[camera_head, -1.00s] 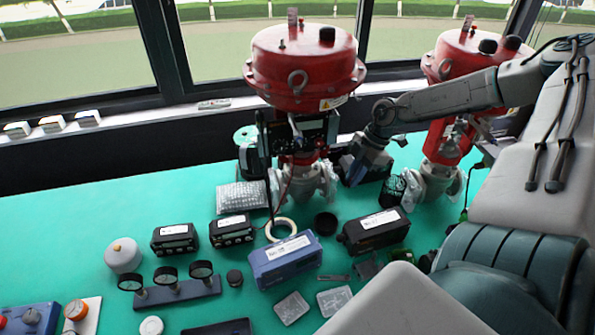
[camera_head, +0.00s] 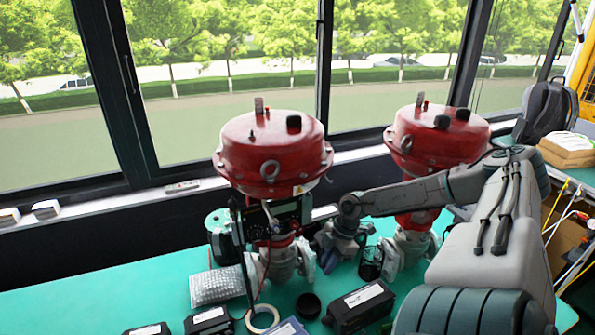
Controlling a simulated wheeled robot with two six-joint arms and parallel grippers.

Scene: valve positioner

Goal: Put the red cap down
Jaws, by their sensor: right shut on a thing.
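My right gripper (camera_head: 338,246) reaches in from the right, between the two red-topped valves and low above the green table. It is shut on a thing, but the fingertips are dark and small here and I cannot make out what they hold. No loose red cap can be told apart in this view. The near valve (camera_head: 271,155) stands left of the gripper, with a dark positioner (camera_head: 291,212) on its stem. The second valve (camera_head: 440,137) stands behind my right arm, partly hidden by it. My left gripper is not in view.
On the green table (camera_head: 120,290) are a bubble-wrap sheet (camera_head: 217,287), a tape ring (camera_head: 262,319), a black cup (camera_head: 308,305) and a black box (camera_head: 359,307). A window sill runs behind. A backpack (camera_head: 545,112) and a carton (camera_head: 568,149) lie at the right.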

